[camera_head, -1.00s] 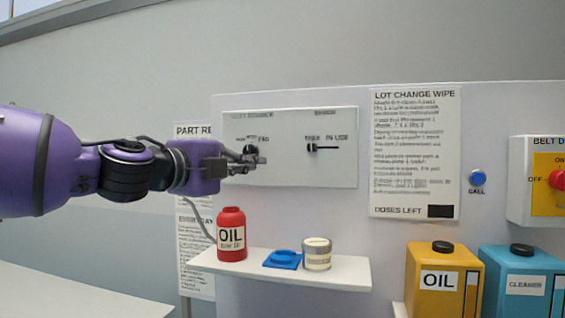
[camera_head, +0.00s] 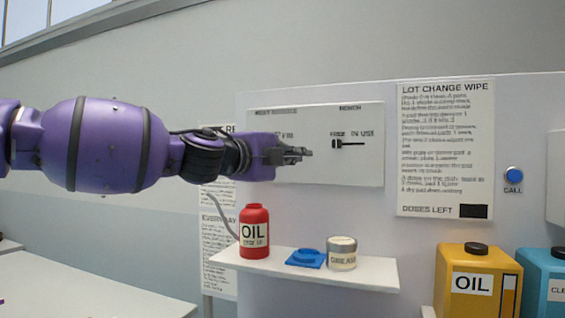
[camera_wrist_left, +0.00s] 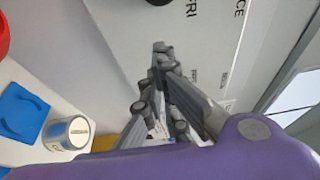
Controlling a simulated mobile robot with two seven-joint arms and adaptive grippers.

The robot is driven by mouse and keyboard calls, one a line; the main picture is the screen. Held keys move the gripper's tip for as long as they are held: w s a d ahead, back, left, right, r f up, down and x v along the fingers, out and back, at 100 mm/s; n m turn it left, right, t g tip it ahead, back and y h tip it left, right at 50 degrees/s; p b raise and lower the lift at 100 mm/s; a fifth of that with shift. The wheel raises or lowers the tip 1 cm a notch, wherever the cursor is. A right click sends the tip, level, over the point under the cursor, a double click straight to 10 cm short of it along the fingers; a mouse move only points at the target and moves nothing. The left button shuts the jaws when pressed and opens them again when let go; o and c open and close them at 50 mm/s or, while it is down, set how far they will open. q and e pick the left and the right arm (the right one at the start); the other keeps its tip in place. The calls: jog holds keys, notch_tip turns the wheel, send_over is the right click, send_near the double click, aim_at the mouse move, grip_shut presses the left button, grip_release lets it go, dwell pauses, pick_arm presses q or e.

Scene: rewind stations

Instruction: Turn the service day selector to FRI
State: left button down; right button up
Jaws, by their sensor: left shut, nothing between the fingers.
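The pale selector panel (camera_head: 350,165) is on the wall, with a small FRI label at its left part and a slider-like black bench control (camera_head: 345,143) at its right. My left gripper (camera_head: 306,153) is shut and empty, in front of the panel's left half. The gripper and wrist hide the day selector's knob in the head view. In the left wrist view the shut fingertips (camera_wrist_left: 160,47) lie below a dark round piece (camera_wrist_left: 160,1), probably the knob, cut by the top edge. The FRI label (camera_wrist_left: 191,8) is beside it. I cannot tell the pointer's direction. My right gripper is not in view.
Below the panel a white shelf (camera_head: 375,277) holds a red oil bottle (camera_head: 254,232), a blue pad (camera_head: 305,259) and a grease tin (camera_head: 342,254). A lot change notice (camera_head: 445,150) and blue call button (camera_head: 514,175) are to the right. Yellow (camera_head: 477,284) and blue canisters (camera_head: 543,285) stand lower right.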

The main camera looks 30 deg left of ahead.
pick_arm(q)
jog(key=a, duration=0.2)
jog(key=w+a+p, duration=0.1)
jog(key=shift+a, duration=0.35)
jog(key=shift+a, duration=0.15)
